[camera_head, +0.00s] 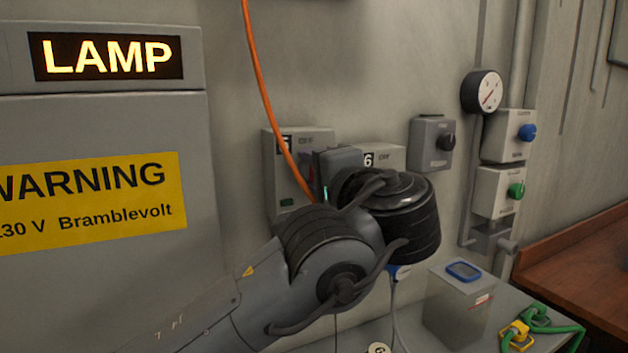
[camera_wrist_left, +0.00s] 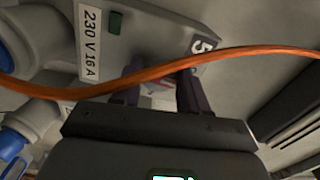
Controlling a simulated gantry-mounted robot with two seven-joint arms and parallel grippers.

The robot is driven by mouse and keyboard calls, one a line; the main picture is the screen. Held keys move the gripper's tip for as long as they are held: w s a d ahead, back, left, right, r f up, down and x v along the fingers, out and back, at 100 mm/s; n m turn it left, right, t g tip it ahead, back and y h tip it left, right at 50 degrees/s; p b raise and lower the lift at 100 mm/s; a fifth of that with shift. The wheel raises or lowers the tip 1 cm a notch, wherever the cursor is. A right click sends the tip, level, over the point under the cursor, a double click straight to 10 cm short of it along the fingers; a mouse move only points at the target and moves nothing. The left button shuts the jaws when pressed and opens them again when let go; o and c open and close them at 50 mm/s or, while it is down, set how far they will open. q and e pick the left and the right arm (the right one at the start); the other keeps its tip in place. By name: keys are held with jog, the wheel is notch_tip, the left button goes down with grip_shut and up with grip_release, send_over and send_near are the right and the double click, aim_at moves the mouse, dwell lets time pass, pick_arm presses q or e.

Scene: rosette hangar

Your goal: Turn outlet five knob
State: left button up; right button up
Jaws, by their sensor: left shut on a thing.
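The outlet five box (camera_head: 281,174) is a grey wall box in the head view, partly covered by my left gripper. Its "5" label and "230 V 16 A" plate show on the box in the wrist view (camera_wrist_left: 150,40), with a small green patch. My left gripper (camera_head: 322,178) is at the right side of this box's front. In the wrist view its two dark fingers (camera_wrist_left: 158,92) stand on either side of a small pale and reddish part, the outlet five knob (camera_wrist_left: 160,88), mostly hidden. The gripper is shut on it. My right gripper is not in view.
An orange cable (camera_head: 265,80) hangs past the box and crosses before the fingers in the wrist view (camera_wrist_left: 100,90). The outlet six box (camera_head: 388,156) is close right. Further right are a black-knobbed box (camera_head: 430,146), gauge (camera_head: 486,92), blue knob (camera_head: 527,132) and green knob (camera_head: 516,190).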

pick_arm(q)
jog(key=shift+n, duration=0.5)
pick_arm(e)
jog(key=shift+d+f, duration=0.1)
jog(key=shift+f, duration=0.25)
pick_arm(q)
jog(key=o, duration=1.1)
jog(key=shift+c, duration=0.2)
jog(key=shift+s+d, duration=0.1)
jog(key=shift+s, duration=0.05)
